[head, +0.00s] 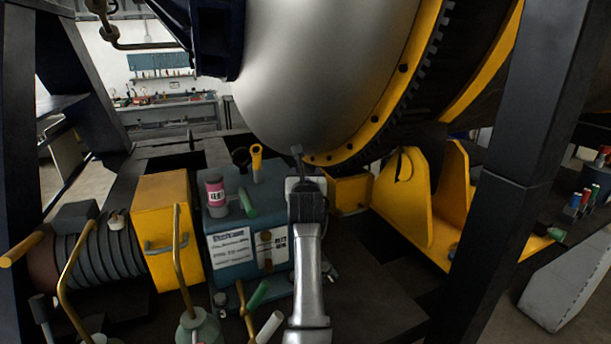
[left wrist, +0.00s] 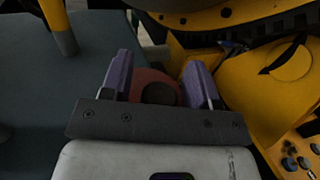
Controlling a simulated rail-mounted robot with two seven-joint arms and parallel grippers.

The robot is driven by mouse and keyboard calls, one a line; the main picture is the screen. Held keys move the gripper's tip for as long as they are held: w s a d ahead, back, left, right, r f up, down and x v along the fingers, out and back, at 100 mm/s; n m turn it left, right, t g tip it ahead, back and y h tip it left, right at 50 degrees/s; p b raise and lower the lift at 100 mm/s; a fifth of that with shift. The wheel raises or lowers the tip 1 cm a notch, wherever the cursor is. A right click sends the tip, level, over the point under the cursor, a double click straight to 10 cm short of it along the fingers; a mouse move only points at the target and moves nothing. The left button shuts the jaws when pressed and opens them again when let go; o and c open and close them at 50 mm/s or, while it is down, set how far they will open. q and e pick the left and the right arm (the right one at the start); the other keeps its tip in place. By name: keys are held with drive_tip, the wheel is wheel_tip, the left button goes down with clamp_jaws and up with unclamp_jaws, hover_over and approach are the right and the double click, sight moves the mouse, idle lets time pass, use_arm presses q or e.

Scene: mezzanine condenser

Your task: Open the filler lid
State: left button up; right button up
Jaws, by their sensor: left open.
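My left gripper (head: 298,158) is over the right end of the top of a teal box (head: 231,248) with white labels. In the left wrist view its two purple fingers (left wrist: 158,72) are spread apart. A reddish round piece with a dark round centre (left wrist: 157,93), which looks like the filler lid, shows between and beyond them. I cannot tell whether the fingers touch it. In the head view my gripper and arm hide this piece. My right gripper is not in view.
On the teal box are a pink can (head: 215,197), a green marker (head: 248,203) and a yellow-handled tool (head: 257,163). A yellow box (head: 168,235) stands to its left. Yellow brackets (head: 405,197) stand to the right, and a large metal drum (head: 320,70) hangs close above.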

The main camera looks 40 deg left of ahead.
use_arm(q)
drive_tip(key=shift+c, duration=0.5)
clamp_jaws()
